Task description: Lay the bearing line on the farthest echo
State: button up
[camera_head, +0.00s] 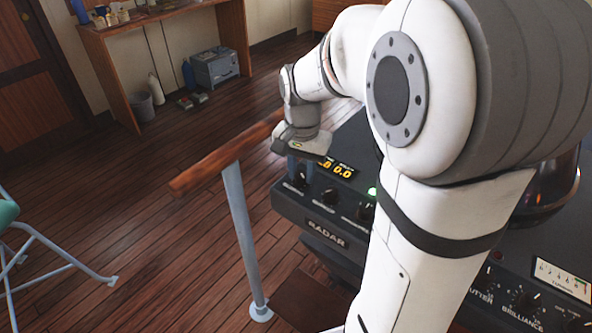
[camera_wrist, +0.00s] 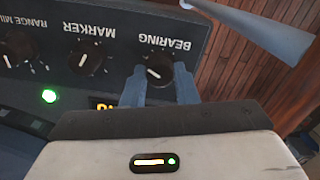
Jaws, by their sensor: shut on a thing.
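The grey radar console (camera_head: 325,224) stands under my arm. Its BEARING knob (camera_wrist: 160,70) is black with a white pointer line, and its label reads upside down in the wrist view. My gripper (camera_wrist: 160,84) is shut on this knob, with one blue-grey finger on each side. In the head view my gripper (camera_head: 298,168) is over the console's left corner. An amber display (camera_head: 336,169) shows digits ending in 0.0, the first part covered by my gripper. The radar picture and its echoes are hidden behind my arm.
The MARKER knob (camera_wrist: 88,62) and RANGE knob (camera_wrist: 12,58) sit beside the bearing knob, with a lit green lamp (camera_wrist: 48,96). A wooden handrail (camera_head: 225,155) on a grey post runs close to my gripper. A second panel (camera_head: 530,290) stands at lower right.

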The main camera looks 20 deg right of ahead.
aim_at(302, 174)
jog(key=shift+s+f, duration=0.15)
jog(key=o, duration=1)
notch_tip(302, 174, up, 8)
jog(key=shift+r, duration=0.1)
dwell(0.4)
jog(key=s+n, duration=0.1)
jog(key=s, duration=0.1)
jog(key=s+f+n+t, duration=0.1)
jog(key=s, duration=0.2)
jog(key=s+f+n, duration=0.1)
jog(key=s+n, duration=0.1)
jog(key=s, duration=0.1)
jog(key=shift+a, duration=0.4)
jog(key=s+f+n, duration=0.1)
jog(key=s, duration=0.1)
jog(key=s+f+n+t, duration=0.1)
jog(key=s, duration=0.1)
jog(key=s+f+n, duration=0.1)
jog(key=s, duration=0.1)
jog(key=shift+a+f+n+t, duration=0.25)
jog(key=shift+f+n+t, duration=0.05)
jog(key=shift+n, duration=0.1)
